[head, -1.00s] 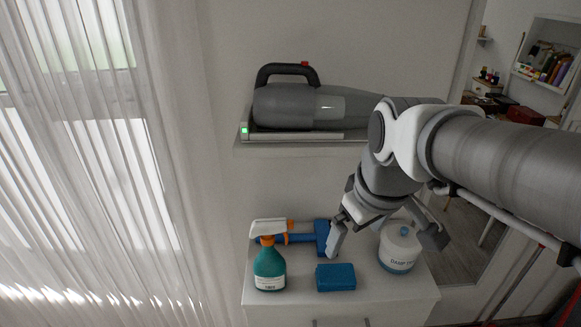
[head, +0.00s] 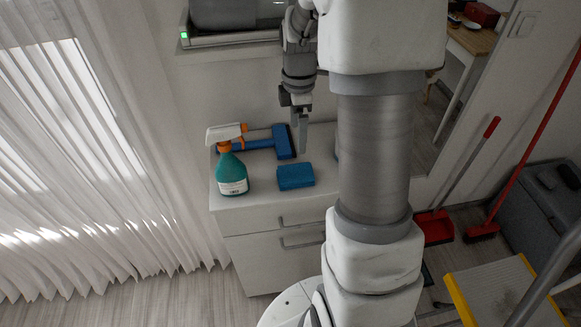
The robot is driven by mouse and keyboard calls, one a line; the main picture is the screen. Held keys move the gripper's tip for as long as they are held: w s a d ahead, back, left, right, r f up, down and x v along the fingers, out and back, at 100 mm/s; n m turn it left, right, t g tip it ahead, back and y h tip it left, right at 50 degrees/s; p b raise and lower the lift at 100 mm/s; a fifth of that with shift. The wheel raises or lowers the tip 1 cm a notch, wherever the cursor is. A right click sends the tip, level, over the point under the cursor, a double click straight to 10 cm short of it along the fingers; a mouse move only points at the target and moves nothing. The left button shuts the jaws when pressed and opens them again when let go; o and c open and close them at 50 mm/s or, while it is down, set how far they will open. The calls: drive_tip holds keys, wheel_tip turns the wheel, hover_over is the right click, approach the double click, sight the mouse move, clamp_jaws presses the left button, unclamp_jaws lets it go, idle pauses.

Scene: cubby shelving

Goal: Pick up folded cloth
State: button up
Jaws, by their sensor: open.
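A small blue folded block, which looks like the folded cloth (head: 295,176), lies flat on the white cabinet top (head: 262,187) near its front edge. My gripper (head: 300,138) points down above the cabinet, behind and slightly right of the cloth in the picture. It is open, seen nearly edge-on, with nothing between its fingers. The fingers look apart from the cloth; their exact height above the top is hard to tell.
A green spray bottle (head: 231,172) stands left of the cloth. A blue-headed brush (head: 283,142) lies behind it, close to my fingers. A shelf (head: 232,39) with a grey vacuum (head: 235,14) hangs above. My arm hides the cabinet's right side.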

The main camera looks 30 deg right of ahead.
sight(296, 172)
wheel_tip(296, 172, down, 15)
drive_tip(key=shift+w+a+r+b, duration=0.1)
drive_tip(key=shift+r+b, duration=0.1)
drive_tip(key=shift+b, duration=0.15)
drive_tip(key=c, duration=1.2)
